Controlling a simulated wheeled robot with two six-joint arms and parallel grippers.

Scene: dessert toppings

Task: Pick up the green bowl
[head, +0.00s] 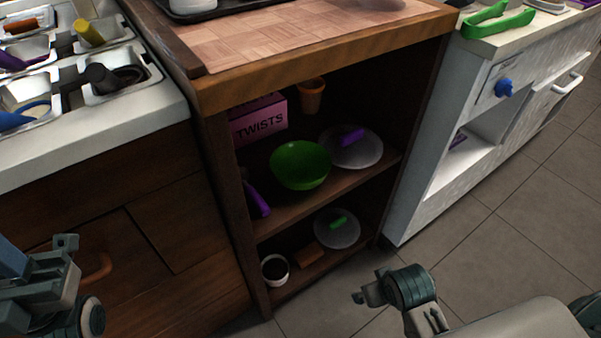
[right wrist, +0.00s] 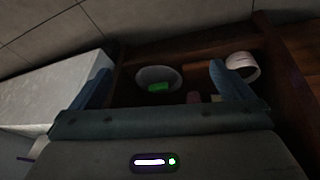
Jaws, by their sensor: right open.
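The green bowl (head: 300,166) sits upright on the upper shelf of the open wooden cabinet, in front of a pink TWISTS box (head: 259,124) and beside a grey plate. It looks empty. My right gripper (head: 364,293) is in front of and below the cabinet, well apart from the bowl. In the right wrist view its two fingers (right wrist: 164,88) are spread with nothing between them, and the green bowl is not clearly visible. My left gripper (head: 68,262) is at the lower left, in front of the wooden drawers, far from the bowl. Its jaws are not clear.
A grey plate (head: 366,150) with a purple item and an orange cup (head: 311,95) share the shelf. A purple handle (head: 257,200) leans at its left. The lower shelf holds a plate (head: 322,236) and a white cup (head: 275,281). Side walls bound the opening.

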